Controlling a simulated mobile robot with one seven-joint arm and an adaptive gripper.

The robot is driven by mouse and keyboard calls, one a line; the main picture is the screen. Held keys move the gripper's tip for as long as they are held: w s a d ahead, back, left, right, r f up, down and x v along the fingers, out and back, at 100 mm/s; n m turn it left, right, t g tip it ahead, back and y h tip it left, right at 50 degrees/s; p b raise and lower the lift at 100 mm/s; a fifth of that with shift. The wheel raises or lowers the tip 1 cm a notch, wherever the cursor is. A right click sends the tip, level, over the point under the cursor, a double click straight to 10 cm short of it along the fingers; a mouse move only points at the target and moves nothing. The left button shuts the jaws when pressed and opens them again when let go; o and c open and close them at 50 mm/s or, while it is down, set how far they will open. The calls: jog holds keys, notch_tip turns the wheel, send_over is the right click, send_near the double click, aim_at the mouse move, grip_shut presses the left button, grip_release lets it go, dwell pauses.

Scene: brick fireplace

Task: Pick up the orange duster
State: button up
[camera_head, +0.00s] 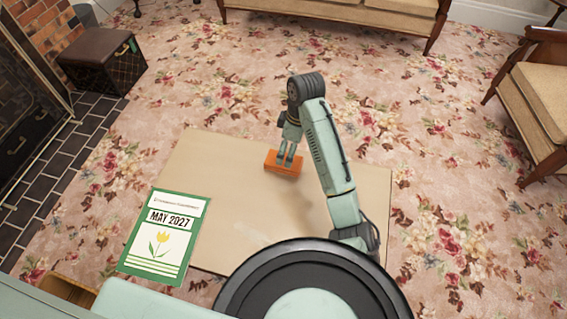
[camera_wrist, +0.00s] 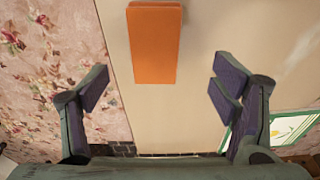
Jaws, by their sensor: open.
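The orange duster (camera_head: 284,166) shows as a plain rectangular orange block near the far edge of a beige board (camera_head: 215,165) on the floor. In the wrist view the duster (camera_wrist: 154,45) is in the upper middle, beyond the line between my fingertips, with its top end reaching the picture edge. My gripper (camera_head: 287,158) is open, with its fingers spread wide and nothing between them. In the head view the fingers overlap the duster's upper edge; I cannot tell whether they touch it. In the wrist view the fingers (camera_wrist: 160,84) stand apart from it on both sides.
A green May 2027 calendar (camera_head: 165,238) lies at the board's left edge. A dark box (camera_head: 100,60) stands by the brick fireplace (camera_head: 45,30) at upper left. A sofa (camera_head: 340,12) and an armchair (camera_head: 540,95) stand behind and right. The floral carpet between is clear.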

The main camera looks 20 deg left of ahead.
aim_at(285, 159)
jog(key=f, duration=0.1)
jog(key=f+b, duration=0.1)
jog(key=f, duration=0.1)
jog(key=shift+w+a+f, duration=0.1)
jog(key=shift+a+f, duration=0.05)
jog(key=shift+a, duration=0.1)
jog(key=shift+w+a+f, duration=0.1)
jog(key=shift+a+f, duration=0.1)
jog(key=shift+f, duration=0.65)
jog(key=shift+w+a+f, duration=0.1)
jog(key=shift+a+f, duration=0.05)
jog(key=shift+f, duration=0.65)
jog(key=shift+w+a+f, duration=0.1)
jog(key=shift+a+f, duration=0.1)
jog(key=shift+f, duration=0.65)
jog(key=shift+c, duration=0.5)
jog(key=c, duration=1.1)
jog(key=shift+r, duration=0.1)
jog(key=shift+r, duration=0.5)
notch_tip(285, 159, up, 2)
jog(key=shift+r, duration=0.1)
jog(key=s+a+p, duration=0.1)
jog(key=s, duration=0.4)
jog(key=s+a+r+p, duration=0.1)
jog(key=s+a, duration=0.1)
jog(key=s, duration=0.3)
jog(key=s+a+p, duration=0.1)
jog(key=s, duration=0.4)
jog(key=shift+s+a+r, duration=0.2)
jog(key=shift+a+r, duration=0.15)
